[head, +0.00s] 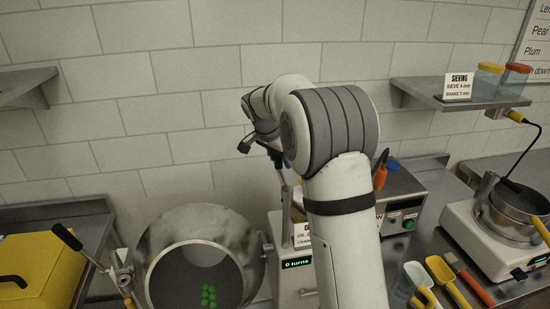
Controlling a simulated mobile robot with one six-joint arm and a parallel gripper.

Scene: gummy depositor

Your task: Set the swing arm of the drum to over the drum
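The drum (158,262) is a round metal bowl tilted with its open mouth toward me, at the lower left of the middle. Several small green pieces (209,296) lie inside it. A metal lever with a black grip (67,238) stands on a post at the drum's left; it looks like the swing arm, and it points up and left, away from the mouth. My gripper (278,160) is behind and above the drum's right side, small and partly hidden by my own arm. The gripper is well apart from the lever.
A drum housing (290,282) shows "0 turns", partly hidden by my arm. A yellow box (40,268) stands at left. A control box (405,205), scoops (446,280) and a pan on a white machine (490,240) are at right. Wall shelves (25,85) are on both sides.

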